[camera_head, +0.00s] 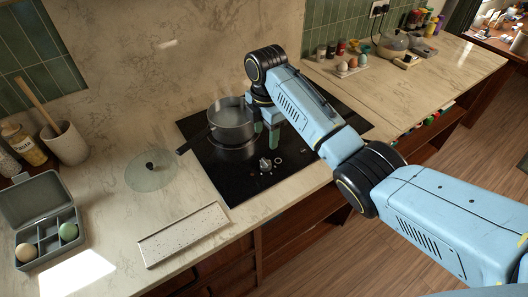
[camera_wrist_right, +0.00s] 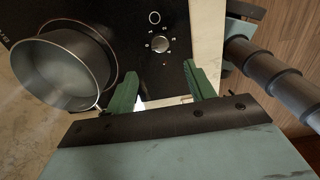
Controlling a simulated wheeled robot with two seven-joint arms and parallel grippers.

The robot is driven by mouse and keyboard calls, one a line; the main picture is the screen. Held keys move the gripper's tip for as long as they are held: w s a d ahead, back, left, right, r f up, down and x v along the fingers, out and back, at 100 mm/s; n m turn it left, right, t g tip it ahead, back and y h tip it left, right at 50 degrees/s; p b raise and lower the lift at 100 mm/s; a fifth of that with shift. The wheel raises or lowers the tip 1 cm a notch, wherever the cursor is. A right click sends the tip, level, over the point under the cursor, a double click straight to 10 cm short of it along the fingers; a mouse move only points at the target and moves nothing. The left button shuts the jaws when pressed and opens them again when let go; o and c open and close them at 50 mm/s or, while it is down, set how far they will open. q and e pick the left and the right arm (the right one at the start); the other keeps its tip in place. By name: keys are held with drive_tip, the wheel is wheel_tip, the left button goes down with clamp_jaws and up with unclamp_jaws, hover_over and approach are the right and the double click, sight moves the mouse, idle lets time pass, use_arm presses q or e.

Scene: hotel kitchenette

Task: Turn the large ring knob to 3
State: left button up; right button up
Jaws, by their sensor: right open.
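A silver knob (camera_head: 265,163) sits near the front edge of the black cooktop (camera_head: 235,180), with small white markings around it. In the right wrist view the knob (camera_wrist_right: 160,44) shows clearly, but its numbers are too small to read. My right gripper (camera_head: 267,136) is above the cooktop, just behind the knob and to the right of the pot. In the wrist view its two green fingers (camera_wrist_right: 160,86) are apart with nothing between them, and the knob lies beyond their tips. My left gripper is not in view.
A grey pot (camera_head: 232,124) stands on the cooktop close to my right gripper, its handle pointing left. A glass lid (camera_head: 151,171) and a speckled board (camera_head: 184,233) lie on the counter to the left. An egg box (camera_head: 72,213) is farther left.

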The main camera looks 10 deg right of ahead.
hover_over(266, 161)
wheel_tip(266, 161, down, 6)
drive_tip(key=shift+s+a+r, duration=0.1)
wheel_tip(266, 161, down, 4)
drive_tip(key=shift+f+b, duration=0.15)
drive_tip(key=shift+b, duration=0.2)
drive_tip(key=shift+f, duration=0.75)
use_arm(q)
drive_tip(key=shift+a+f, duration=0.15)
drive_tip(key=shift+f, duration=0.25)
use_arm(e)
drive_tip(key=c, duration=1)
